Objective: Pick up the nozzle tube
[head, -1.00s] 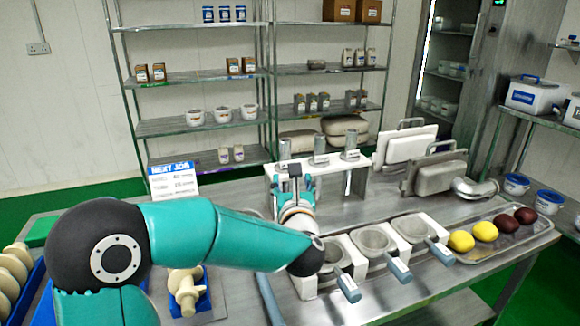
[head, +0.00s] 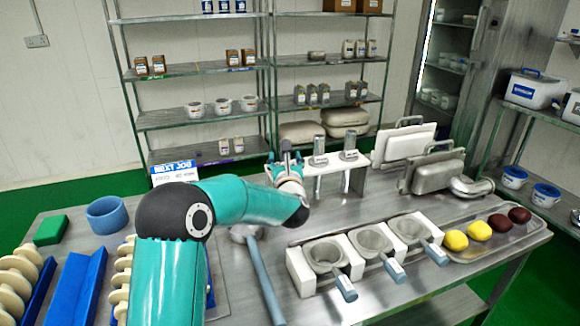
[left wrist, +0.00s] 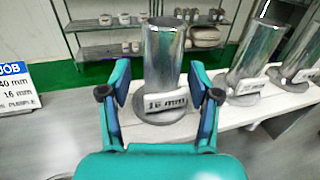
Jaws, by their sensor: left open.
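Three steel nozzle tubes stand upright on a white rack (head: 334,162) at the back of the table. The middle tube (head: 319,147) and right tube (head: 349,143) show clearly; the left one is largely hidden by my gripper. In the left wrist view, a tube labelled 16 mm (left wrist: 163,62) stands on its round base between my fingers. My left gripper (head: 288,165) is at the rack's left end; in the left wrist view (left wrist: 160,93) it is open, with one finger on each side of the tube. Whether the fingers touch it is unclear.
A NEXT JOB sign (head: 174,172) stands left of the rack. Steel hoppers (head: 325,256) with blue-grey handles sit in white holders in front. A tray (head: 495,250) of yellow and brown balls is at right. Steel-and-white machine parts (head: 432,174) stand right of the rack.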

